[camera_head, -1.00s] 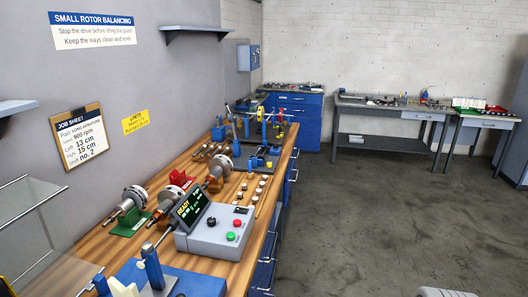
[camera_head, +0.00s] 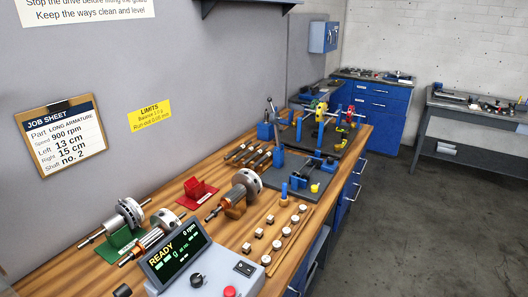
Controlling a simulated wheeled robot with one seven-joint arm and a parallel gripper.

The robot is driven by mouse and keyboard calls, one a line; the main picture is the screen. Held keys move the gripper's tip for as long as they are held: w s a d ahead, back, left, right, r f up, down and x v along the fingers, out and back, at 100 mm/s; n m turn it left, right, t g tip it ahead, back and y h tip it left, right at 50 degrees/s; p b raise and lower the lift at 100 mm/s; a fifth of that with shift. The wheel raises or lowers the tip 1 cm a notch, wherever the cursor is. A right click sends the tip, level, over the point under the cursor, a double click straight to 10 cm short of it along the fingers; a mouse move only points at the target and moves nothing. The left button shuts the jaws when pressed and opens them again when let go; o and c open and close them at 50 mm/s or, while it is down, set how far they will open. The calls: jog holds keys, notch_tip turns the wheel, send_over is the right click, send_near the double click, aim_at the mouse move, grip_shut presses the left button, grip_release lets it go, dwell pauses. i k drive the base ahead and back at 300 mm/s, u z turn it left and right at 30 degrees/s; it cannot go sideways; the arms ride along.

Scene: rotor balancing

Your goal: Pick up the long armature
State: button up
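Several rotors sit on the wooden bench top. One with a steel disc (camera_head: 131,211) rests on a green stand (camera_head: 124,240). Just in front of it lies a rotor with a copper-coloured section (camera_head: 152,238), partly hidden by the display box. I cannot tell for certain which is the long armature. A red stand (camera_head: 198,190) between them looks empty. My gripper is not in view.
A control box with a READY display (camera_head: 175,254) stands at the bench front. Small weights (camera_head: 276,221) and a thin rod (camera_head: 287,240) lie to its right. Shafts (camera_head: 250,155) and blue fixtures (camera_head: 300,172) stand farther back. The job sheet (camera_head: 62,137) names LONG ARMATURE. Open floor (camera_head: 400,230) lies right.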

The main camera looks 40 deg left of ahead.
aim_at(246, 183)
jog(key=i, duration=2.65)
jog(key=u, duration=3.85)
jog(key=i, duration=0.5)
jog(key=u, duration=0.05)
